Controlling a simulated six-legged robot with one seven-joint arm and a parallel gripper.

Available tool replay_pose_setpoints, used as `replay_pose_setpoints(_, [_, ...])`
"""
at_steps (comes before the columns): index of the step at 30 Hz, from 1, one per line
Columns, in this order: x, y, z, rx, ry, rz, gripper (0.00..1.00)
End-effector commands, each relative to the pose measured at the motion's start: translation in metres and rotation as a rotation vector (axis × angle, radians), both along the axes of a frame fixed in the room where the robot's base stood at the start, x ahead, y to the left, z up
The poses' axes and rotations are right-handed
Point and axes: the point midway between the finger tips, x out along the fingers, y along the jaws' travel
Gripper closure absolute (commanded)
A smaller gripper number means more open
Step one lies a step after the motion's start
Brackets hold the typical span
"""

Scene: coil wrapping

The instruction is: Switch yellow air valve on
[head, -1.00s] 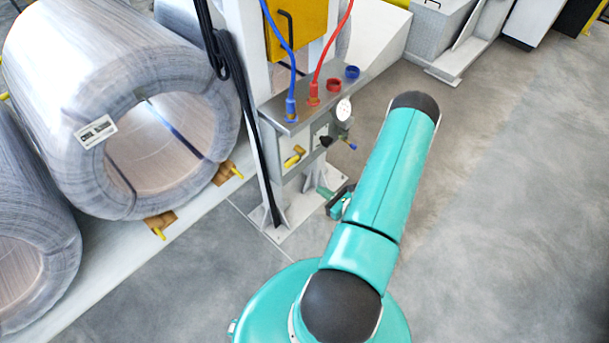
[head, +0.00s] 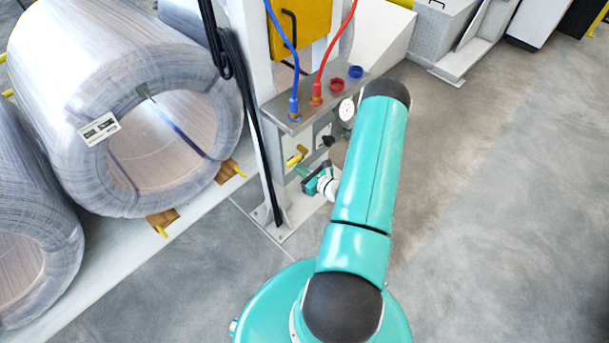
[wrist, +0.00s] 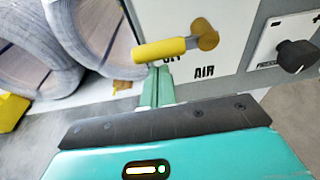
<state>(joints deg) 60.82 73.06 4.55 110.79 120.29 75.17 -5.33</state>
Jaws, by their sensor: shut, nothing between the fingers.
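The yellow air valve (head: 296,158) is on the front of the grey panel below the hose fittings. In the wrist view its yellow handle (wrist: 160,49) points left from a brass-coloured hub (wrist: 205,34), roughly level, on a white plate marked AIR. My gripper (wrist: 158,72) is shut and empty. Its green fingertips are just under the handle's left part; I cannot tell whether they touch it. In the head view my gripper (head: 304,174) is just below the valve, partly hidden by my arm.
A black knob (wrist: 296,56) sits right of the valve. A gauge (head: 347,110) and blue (head: 294,108) and red (head: 316,95) hose fittings are on the panel. Large wire coils (head: 110,110) stand on the left. The floor at right is clear.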

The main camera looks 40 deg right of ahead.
Motion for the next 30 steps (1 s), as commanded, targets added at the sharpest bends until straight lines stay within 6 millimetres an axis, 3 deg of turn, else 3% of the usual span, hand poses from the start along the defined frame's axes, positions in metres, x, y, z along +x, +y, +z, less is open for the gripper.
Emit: replay_pose_setpoints(30, [-0.0004, 0.0010, 0.0064, 0.104, 0.003, -0.001, 1.00])
